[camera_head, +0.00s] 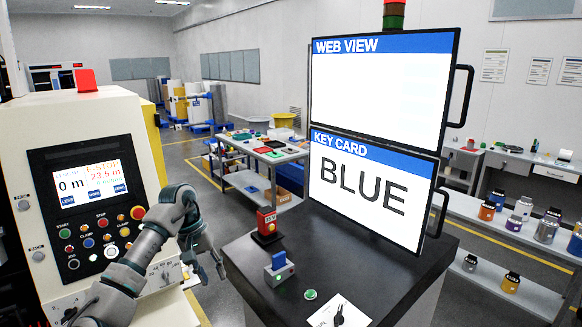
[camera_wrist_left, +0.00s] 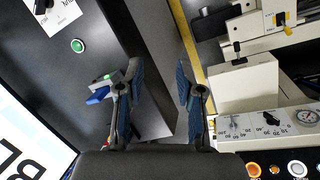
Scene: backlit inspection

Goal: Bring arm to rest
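My left arm comes in from the left in the head view, and its gripper (camera_head: 212,268) hangs fingers down between the control cabinet and the dark console. In the left wrist view the two fingers of this gripper (camera_wrist_left: 160,85) are spread apart, with nothing between them. The blue switch on its grey base (camera_head: 279,268) stands on the console top, right of the gripper and apart from it. In the left wrist view the blue switch (camera_wrist_left: 98,95) shows just beside the left finger, which partly overlaps its base. My right gripper is in neither view.
The control cabinet (camera_head: 20,115) with buttons and a display stands at left. The console (camera_head: 245,250) carries a red key unit (camera_head: 268,225), a green button (camera_head: 310,294) and a card with a black knob (camera_head: 340,313). Two screens, the lower reading BLUE (camera_head: 365,185), rise behind.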

